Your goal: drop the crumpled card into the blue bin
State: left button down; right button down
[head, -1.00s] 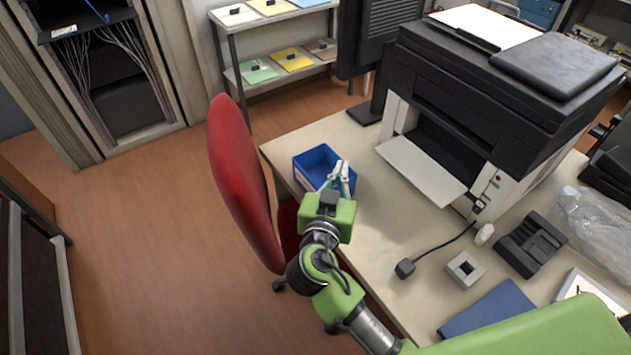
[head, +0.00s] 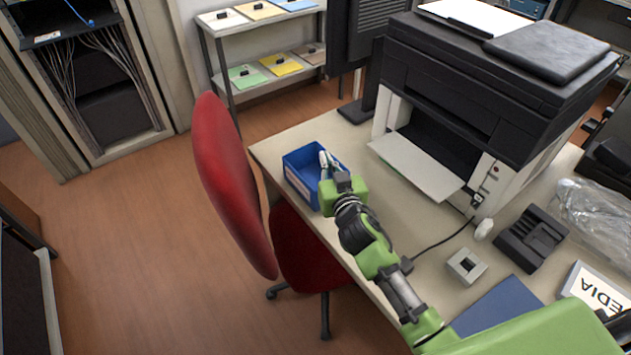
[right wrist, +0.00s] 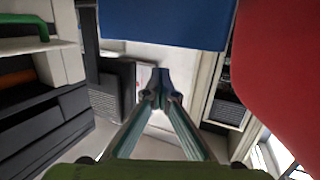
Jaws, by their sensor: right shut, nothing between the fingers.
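The blue bin (head: 303,186) stands on the desk near its left corner, beside the red chair. It also shows as a blue surface at the top of the right wrist view (right wrist: 165,25). My right gripper (head: 325,158) is at the bin, its fingers over the bin's right part in the head view. In the right wrist view its fingers (right wrist: 160,78) meet at the tips with nothing between them. I cannot make out the crumpled card in any view; the bin's inside is partly hidden by my gripper. My left gripper is not in view.
A red chair (head: 225,180) stands against the desk's left edge. A black and white printer (head: 490,100) with its tray (head: 415,165) out stands right of the bin. A black holder (head: 531,238), a small grey block (head: 466,266) and a blue folder (head: 500,308) lie nearer.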

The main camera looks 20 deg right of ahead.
jog(key=shift+f+b, duration=1.45)
jog(key=shift+f, duration=0.55)
jog(key=c, duration=2.4)
grip_release()
jog(key=shift+o, duration=0.2)
jog(key=shift+s, duration=0.1)
jog(key=s+r, duration=0.2)
jog(key=s, duration=0.9)
jog(key=shift+s+a, duration=0.25)
jog(key=shift+s, duration=0.1)
jog(key=shift+f, duration=0.1)
